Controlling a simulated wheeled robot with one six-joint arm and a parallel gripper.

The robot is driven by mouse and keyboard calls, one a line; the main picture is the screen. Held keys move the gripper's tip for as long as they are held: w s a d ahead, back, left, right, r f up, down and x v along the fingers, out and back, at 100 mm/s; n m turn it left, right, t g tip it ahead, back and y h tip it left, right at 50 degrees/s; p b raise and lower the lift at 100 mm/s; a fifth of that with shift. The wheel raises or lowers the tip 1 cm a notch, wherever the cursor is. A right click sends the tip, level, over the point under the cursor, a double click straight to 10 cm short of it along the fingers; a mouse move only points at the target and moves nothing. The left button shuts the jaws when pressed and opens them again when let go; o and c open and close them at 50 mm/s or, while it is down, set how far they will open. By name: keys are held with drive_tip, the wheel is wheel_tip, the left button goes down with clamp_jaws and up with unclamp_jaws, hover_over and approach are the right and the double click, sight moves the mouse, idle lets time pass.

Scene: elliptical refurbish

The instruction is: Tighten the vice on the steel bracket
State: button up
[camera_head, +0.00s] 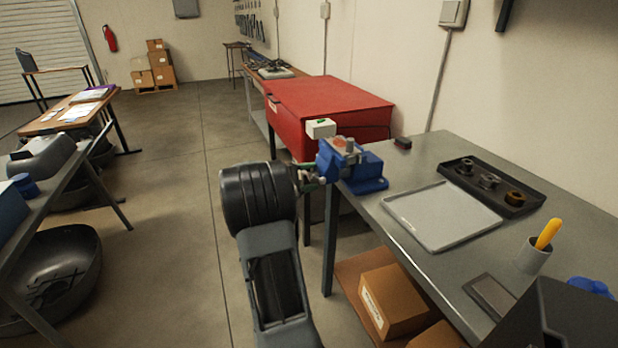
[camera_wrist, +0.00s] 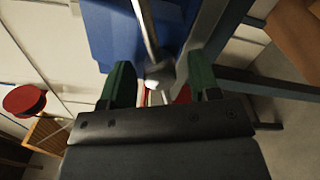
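My gripper (camera_head: 311,181) is at the left side of the vice, partly hidden by my arm. In the wrist view its green fingers are apart. The vice's metal handle bar (camera_wrist: 147,30) reaches down between them, with no clear contact on either side.
A grey tray (camera_head: 440,215), a black tray with several metal parts (camera_head: 487,205) and a cup with a yellow-handled tool (camera_head: 533,258) stand on the workbench (camera_head: 440,148). A red cabinet (camera_head: 325,100) is behind the vice.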

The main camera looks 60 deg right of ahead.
clamp_jaws()
idle(0.3)
drive_tip(key=shift+r, duration=0.1)
